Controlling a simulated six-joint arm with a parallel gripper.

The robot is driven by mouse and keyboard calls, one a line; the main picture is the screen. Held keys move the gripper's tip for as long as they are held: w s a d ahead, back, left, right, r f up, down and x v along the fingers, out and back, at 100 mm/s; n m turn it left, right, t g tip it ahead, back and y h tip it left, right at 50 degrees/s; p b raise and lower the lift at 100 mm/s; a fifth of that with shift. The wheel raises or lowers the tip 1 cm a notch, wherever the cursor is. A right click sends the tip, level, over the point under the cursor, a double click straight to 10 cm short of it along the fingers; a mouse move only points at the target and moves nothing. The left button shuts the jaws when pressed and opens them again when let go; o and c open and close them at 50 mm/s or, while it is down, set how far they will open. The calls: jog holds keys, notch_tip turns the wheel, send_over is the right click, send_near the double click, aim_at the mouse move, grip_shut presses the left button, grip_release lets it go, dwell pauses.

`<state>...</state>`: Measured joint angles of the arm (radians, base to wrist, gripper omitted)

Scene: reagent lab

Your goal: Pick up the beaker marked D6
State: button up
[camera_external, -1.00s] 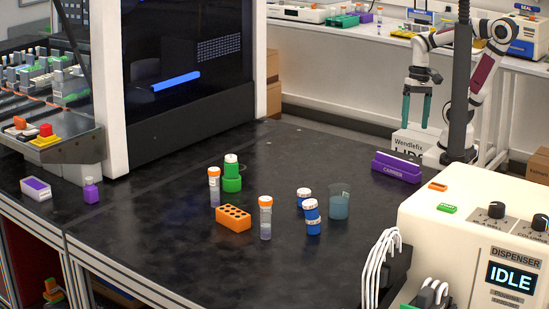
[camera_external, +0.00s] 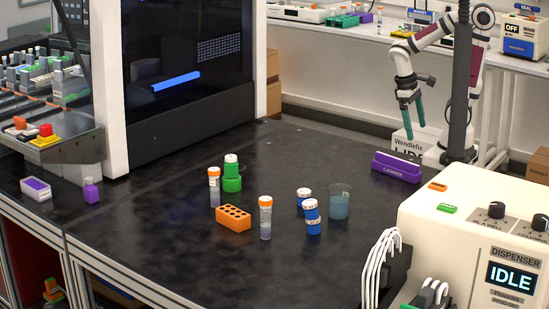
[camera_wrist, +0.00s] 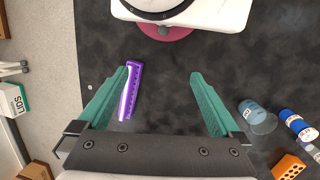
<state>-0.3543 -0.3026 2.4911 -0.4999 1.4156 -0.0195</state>
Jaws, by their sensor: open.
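My gripper (camera_external: 413,117) is open and empty, with teal fingers, raised near the bench's far right edge and well apart from the beaker. In the wrist view, the beaker lies to the right of the open fingers (camera_wrist: 159,74).
Two blue containers (camera_external: 312,217) stand close left of the beaker. An orange rack (camera_external: 234,219), two orange-capped tubes (camera_external: 265,220) and green containers (camera_external: 232,183) stand further left. A purple carrier (camera_external: 396,168) is near my gripper; a dispenser (camera_external: 470,225) fills the right front.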

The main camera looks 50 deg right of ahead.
notch_tip(320, 180, down, 3)
jog(key=w+a+n+t+h, duration=0.3)
jog(key=n+h, duration=0.3)
jog(key=n, duration=0.5)
jog(key=n+t+y, duration=0.9)
jog(key=n+t, duration=0.4)
jog(key=n, duration=1.3)
send_near(339, 200)
jog(key=s+d, duration=0.3)
jog(key=d, duration=0.1)
jog(key=x, duration=0.9)
jog(key=shift+w+a, duration=0.15)
jog(key=shift+a, duration=0.15)
jog(key=x, duration=0.5)
jog(key=shift+w+a+f, duration=0.1)
jog(key=shift+w+a, duration=0.1)
jog(key=shift+w, duration=0.15)
jog(key=c, duration=1.5)
